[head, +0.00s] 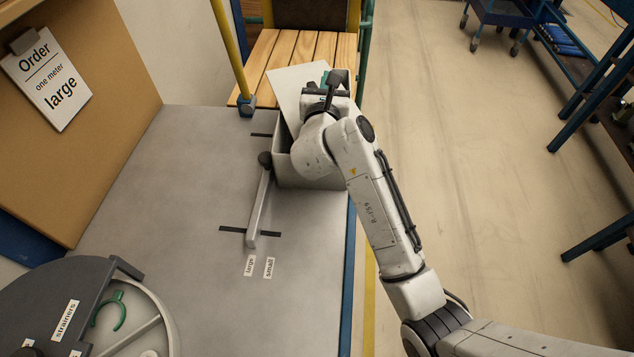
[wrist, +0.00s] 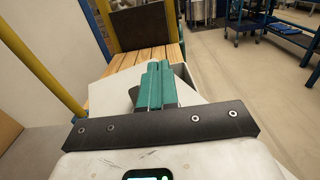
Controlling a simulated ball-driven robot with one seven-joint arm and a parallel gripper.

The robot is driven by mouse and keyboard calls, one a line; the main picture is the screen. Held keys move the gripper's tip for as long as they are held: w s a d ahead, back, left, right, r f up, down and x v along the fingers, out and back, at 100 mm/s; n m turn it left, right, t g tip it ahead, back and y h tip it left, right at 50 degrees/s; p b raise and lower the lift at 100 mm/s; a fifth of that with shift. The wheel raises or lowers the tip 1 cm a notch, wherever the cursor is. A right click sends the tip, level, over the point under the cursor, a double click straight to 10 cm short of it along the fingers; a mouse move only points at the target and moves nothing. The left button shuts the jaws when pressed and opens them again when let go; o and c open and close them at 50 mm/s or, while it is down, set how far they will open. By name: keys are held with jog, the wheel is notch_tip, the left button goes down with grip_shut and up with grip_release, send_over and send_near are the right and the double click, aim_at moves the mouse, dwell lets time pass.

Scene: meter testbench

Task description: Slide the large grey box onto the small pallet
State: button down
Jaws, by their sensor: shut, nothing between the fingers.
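The large grey box (head: 302,172) stands on the far right part of the grey bench top, by the bench's right edge. Its pale upper panel (head: 291,82) reaches out over the near slats of the wooden pallet (head: 265,55); it also shows in the wrist view (wrist: 106,94). My gripper (head: 327,80) is over the far part of the box, its teal fingers (wrist: 155,84) shut with nothing between them. My arm hides the box's right side and part of its top. I cannot tell whether the fingers touch the box.
A grey bar (head: 257,212) with a black knob lies along the box's left side, near "large" and "small" labels. A yellow post (head: 230,48) stands at the pallet's near left corner. A round strainer tray (head: 155,310) is at front left.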

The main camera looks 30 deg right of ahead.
jog(key=p, duration=0.3)
send_over(321, 178)
jog(key=v, duration=0.4)
notch_tip(321, 178, down, 15)
jog(key=shift+b, duration=1)
jog(key=shift+w+d+r+p, duration=0.1)
jog(key=shift+w+r+p, duration=0.05)
jog(key=shift+p, duration=0.15)
jog(key=shift+w+d, duration=0.2)
jog(key=b+x, duration=1)
jog(key=x, duration=2.2)
jog(key=shift+f, duration=0.25)
jog(key=shift+w, duration=0.15)
jog(key=shift+r, duration=0.1)
